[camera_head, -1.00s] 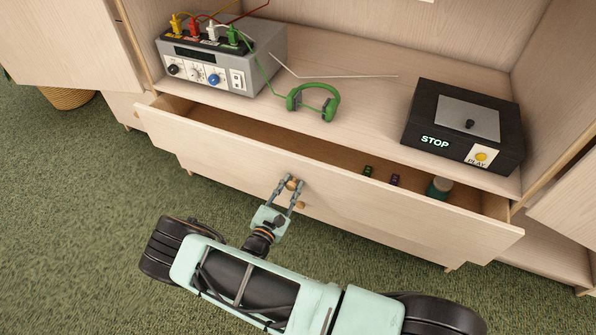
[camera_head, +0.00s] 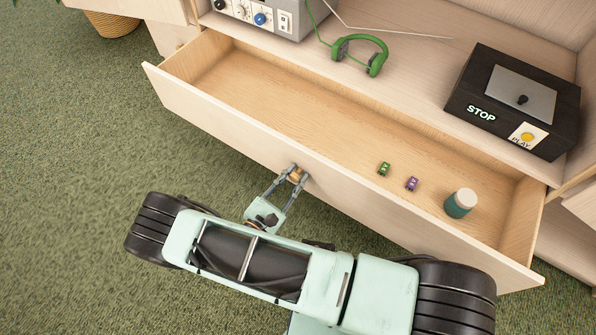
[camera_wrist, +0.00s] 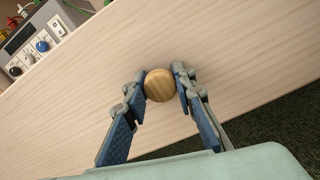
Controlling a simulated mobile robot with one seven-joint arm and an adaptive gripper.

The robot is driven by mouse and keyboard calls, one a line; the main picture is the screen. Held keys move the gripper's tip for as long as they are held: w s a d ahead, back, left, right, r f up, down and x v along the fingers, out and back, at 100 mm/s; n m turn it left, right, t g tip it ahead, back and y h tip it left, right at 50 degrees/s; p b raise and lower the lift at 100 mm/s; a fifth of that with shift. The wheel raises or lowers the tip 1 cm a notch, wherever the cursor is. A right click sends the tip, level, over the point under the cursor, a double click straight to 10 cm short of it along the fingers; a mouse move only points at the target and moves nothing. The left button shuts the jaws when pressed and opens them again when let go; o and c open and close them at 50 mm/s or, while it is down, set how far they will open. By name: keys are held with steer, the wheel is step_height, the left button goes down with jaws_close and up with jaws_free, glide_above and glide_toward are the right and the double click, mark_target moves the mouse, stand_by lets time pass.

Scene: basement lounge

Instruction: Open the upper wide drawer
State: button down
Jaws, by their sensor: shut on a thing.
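The upper wide drawer (camera_head: 240,128) is pulled well out of the pale wood cabinet, and its inside shows in the head view. Its front also fills much of the wrist view (camera_wrist: 210,45). My gripper (camera_head: 293,176) is at the middle of the drawer front, shut on a round wooden knob (camera_wrist: 160,85). The knob sits between the two fingertips in the wrist view. In the drawer's right part lie a small green toy-like item (camera_head: 384,169), a small purple one (camera_head: 411,184) and a teal jar with a pale lid (camera_head: 459,204).
On the shelf above stand a grey device with knobs (camera_head: 262,14), green headphones (camera_head: 361,54) and a black box marked STOP and PLAY (camera_head: 512,100). A woven basket (camera_head: 112,24) stands at the back left. Green carpet (camera_head: 75,180) is free at the left.

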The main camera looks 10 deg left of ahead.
steer(key=c, duration=1.6)
jaws_free()
steer(key=v, duration=1.2)
